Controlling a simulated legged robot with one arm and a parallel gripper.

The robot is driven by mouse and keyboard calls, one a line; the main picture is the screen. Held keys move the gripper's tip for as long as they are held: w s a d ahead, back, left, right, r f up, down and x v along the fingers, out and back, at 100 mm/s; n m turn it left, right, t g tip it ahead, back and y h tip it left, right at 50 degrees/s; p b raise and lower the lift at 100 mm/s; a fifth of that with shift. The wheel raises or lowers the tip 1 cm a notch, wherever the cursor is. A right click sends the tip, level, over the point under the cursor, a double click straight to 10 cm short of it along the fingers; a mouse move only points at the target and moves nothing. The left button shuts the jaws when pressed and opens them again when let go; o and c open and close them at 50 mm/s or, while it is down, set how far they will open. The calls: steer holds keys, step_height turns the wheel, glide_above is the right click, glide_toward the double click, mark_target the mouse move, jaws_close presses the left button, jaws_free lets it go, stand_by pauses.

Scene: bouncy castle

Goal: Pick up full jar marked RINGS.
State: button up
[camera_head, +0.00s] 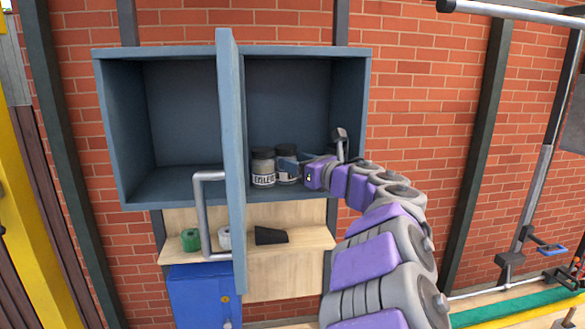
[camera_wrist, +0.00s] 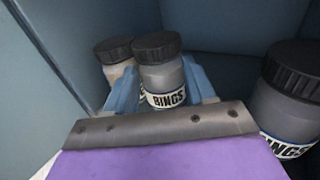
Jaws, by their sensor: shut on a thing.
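A grey jar with a black lid and a white label reading RINGS (camera_wrist: 160,78) stands upright between the blue fingers of my gripper (camera_wrist: 162,92) in the wrist view. My gripper is shut on it. In the head view this jar (camera_head: 287,153) is at the right part of the blue wall cabinet, partly hidden by my gripper (camera_head: 288,168). Another jar (camera_wrist: 291,95), its label partly cut off but showing "INGS", stands at the right of the wrist view. A further jar (camera_wrist: 112,52) is behind on the left. How full the jars are is unclear.
The cabinet (camera_head: 108,130) has an open door (camera_head: 231,150) with a grey handle (camera_head: 205,215), projecting left of my gripper. Below, a wooden shelf (camera_head: 318,238) holds a green roll (camera_head: 190,240), a white roll (camera_head: 224,238) and a black object (camera_head: 270,236). A blue box (camera_head: 200,290) is underneath.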

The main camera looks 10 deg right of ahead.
steer(key=shift+c, duration=0.8)
steer(key=shift+d, duration=0.55)
steer(key=shift+c, duration=0.8)
steer(key=shift+d, duration=0.65)
steer(key=shift+d+r, duration=0.1)
steer(key=shift+r, duration=0.3)
steer(key=a+r, duration=0.2)
steer(key=shift+r, duration=0.35)
steer(key=v, duration=0.3)
steer(key=b+v, duration=0.1)
steer(key=v, duration=0.2)
steer(key=shift+r, duration=0.25)
jaws_close()
steer(key=s+d+b, duration=0.2)
steer(key=s, duration=0.8)
steer(key=shift+s+d+r, duration=0.15)
steer(key=shift+d+r, duration=0.1)
steer(key=shift+r, duration=0.2)
